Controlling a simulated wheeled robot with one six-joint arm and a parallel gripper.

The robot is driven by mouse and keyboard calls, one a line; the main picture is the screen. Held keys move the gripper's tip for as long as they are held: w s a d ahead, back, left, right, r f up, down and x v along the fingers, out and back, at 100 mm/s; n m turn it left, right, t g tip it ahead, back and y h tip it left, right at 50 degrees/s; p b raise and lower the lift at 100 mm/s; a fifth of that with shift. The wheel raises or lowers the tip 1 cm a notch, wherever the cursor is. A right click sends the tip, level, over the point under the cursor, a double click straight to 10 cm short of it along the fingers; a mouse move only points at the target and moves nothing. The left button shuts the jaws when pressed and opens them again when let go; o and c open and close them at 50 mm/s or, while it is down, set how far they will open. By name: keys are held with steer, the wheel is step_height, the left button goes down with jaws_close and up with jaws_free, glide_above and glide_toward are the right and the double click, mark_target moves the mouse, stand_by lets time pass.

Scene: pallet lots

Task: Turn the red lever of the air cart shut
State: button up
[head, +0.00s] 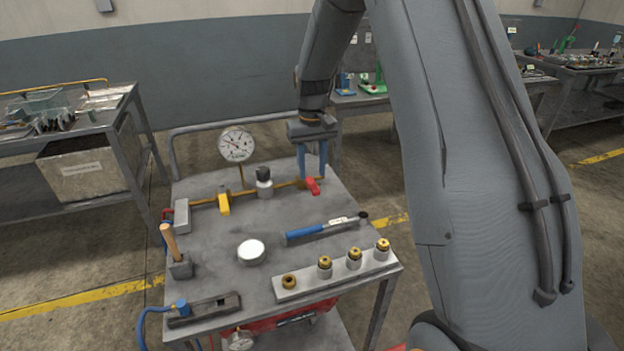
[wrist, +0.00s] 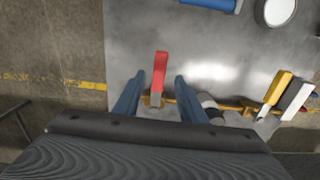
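The air cart (head: 215,245) is a grey metal cart in front of me, with a brass pipe along its far side. The red lever (head: 313,186) sits at the right end of that pipe and points toward the near side of the cart. It also shows in the wrist view (wrist: 160,75), standing out across the pipe line. My gripper (head: 312,178) is above the pipe's right end. In the wrist view my gripper (wrist: 160,85) is open, with one blue finger on each side of the lever and gaps visible. Whether the fingertips are at lever height is unclear.
A yellow lever (head: 224,203) and a dark-capped fitting (head: 264,183) stand left along the pipe. A pressure gauge (head: 236,145) rises behind it. A blue-handled tool (head: 325,229), a white-topped round part (head: 251,251) and a block with brass fittings (head: 335,272) lie nearer.

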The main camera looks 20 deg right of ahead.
mark_target(312, 184)
steer(key=shift+r+b, duration=0.35)
steer(key=shift+r, duration=1.55)
steer(key=s+a, duration=0.1)
steer(key=s, duration=1.3)
steer(key=s+a+f+t, duration=0.1)
steer(key=s+a, duration=0.1)
steer(key=s, duration=1.3)
steer(key=shift+a+f, duration=0.15)
steer(key=shift+f, duration=0.1)
